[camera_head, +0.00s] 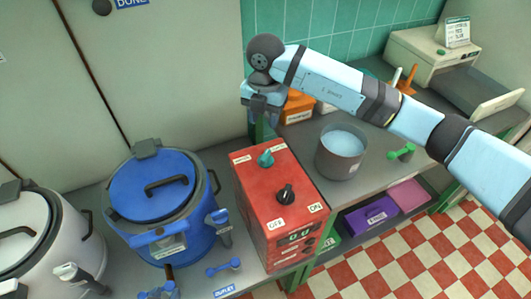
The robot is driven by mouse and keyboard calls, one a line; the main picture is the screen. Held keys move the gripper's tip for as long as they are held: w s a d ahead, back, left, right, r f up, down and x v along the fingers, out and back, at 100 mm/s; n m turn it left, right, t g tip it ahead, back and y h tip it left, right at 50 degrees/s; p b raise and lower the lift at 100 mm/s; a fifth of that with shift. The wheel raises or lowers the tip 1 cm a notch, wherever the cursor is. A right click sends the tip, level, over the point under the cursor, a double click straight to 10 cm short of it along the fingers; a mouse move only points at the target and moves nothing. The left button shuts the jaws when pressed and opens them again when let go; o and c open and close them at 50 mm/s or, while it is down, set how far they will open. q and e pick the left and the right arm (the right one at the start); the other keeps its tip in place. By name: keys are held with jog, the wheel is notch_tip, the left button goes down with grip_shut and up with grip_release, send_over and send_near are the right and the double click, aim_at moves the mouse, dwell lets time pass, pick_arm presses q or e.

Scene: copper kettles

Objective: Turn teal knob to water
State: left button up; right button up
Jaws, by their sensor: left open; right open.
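The teal knob (265,158) sits on the upper part of a red control box (258,184). Small white labels flank it at left and right, too small to read surely; I cannot tell which label the knob points at. A black knob (286,194) sits lower on the same box, between OFF and ON labels. My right arm reaches in from the right. Its gripper (262,116) hangs behind the box, above and apart from the teal knob, open; its fingertips are partly hard to make out. My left gripper is not in view.
A blue lidded kettle (155,195) and a white kettle (35,235) stand left of the box. A steel pot (341,152) with pale blue contents stands right of it, beside a green dumbbell-shaped piece (402,153). Orange containers (297,107) stand behind, near the gripper.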

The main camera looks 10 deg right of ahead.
aim_at(266, 154)
jog(key=f, duration=0.6)
jog(key=f+p, duration=0.1)
jog(key=f, duration=0.6)
jog(key=shift+w+d+f, duration=0.1)
jog(key=shift+d+f, duration=0.1)
jog(key=shift+f, duration=0.1)
grip_shut()
